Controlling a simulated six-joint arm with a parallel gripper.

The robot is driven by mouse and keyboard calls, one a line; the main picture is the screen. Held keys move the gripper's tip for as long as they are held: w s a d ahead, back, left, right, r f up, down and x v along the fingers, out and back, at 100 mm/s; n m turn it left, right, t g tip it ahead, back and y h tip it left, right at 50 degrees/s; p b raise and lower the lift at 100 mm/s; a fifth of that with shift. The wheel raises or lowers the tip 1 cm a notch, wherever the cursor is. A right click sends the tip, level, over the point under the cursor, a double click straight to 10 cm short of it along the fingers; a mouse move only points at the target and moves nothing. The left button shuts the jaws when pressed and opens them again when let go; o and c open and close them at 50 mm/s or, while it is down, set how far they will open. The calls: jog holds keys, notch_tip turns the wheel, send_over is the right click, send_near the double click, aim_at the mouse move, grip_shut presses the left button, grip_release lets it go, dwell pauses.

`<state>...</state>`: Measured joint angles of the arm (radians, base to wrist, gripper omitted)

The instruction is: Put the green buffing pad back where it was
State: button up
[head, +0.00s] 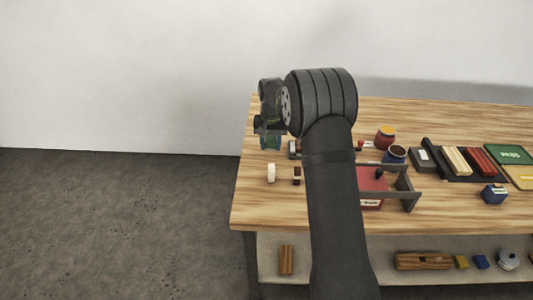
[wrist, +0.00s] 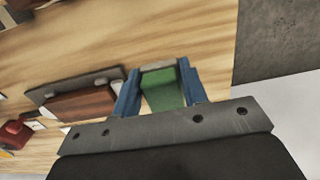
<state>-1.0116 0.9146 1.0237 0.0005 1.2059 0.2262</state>
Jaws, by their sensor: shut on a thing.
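The green buffing pad (wrist: 163,90) is between the two blue fingers of my gripper (wrist: 162,92) in the wrist view, and the fingers are shut on it. A pale grey edge shows at its far end. In the head view my gripper (head: 270,141) is at the left end of the wooden table, partly hidden by my arm; only a small bit of green shows there. In the wrist view the wood-grained tabletop (wrist: 190,30) lies beneath the pad. I cannot tell whether the pad touches it.
A brown block (wrist: 85,106) by a grey bracket is left of my gripper. A white piece (head: 271,173) stands near the table's left edge. A lower shelf holds several items.

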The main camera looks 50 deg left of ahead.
aim_at(266, 159)
jog(key=shift+s+a+f, duration=0.35)
jog(key=shift+a+f, duration=0.1)
jog(key=shift+a, duration=0.2)
jog(key=shift+f, duration=2)
jog(key=shift+f, duration=0.1)
jog(key=o, duration=1.1)
notch_tip(266, 159, up, 12)
jog(key=shift+r, duration=0.15)
